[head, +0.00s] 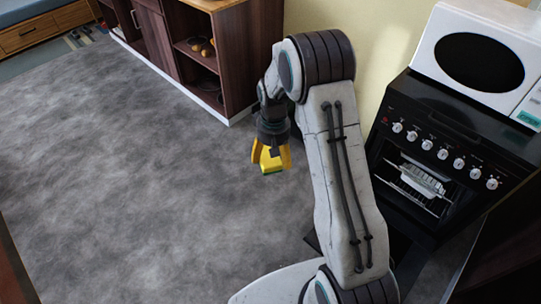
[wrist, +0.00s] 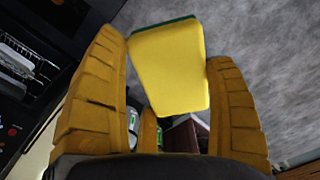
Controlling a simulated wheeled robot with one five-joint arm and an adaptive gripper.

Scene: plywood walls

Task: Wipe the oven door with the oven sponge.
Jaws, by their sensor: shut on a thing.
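My gripper (head: 271,158) is shut on the oven sponge (head: 270,164), which is yellow with a green side. In the wrist view the sponge (wrist: 168,66) sits between the two yellow fingers of the gripper (wrist: 168,85), its green edge at the top. The gripper hangs over the grey floor, left of the oven and apart from it. The black oven (head: 450,150) stands at the right, with a row of knobs above its door (head: 412,188). My arm hides part of the oven's left side.
A white microwave (head: 480,55) stands on top of the oven. A dark wooden cabinet (head: 228,60) with open shelves stands behind my gripper. The grey floor (head: 120,170) at the left is clear. A wooden bench (head: 40,25) is at the far left.

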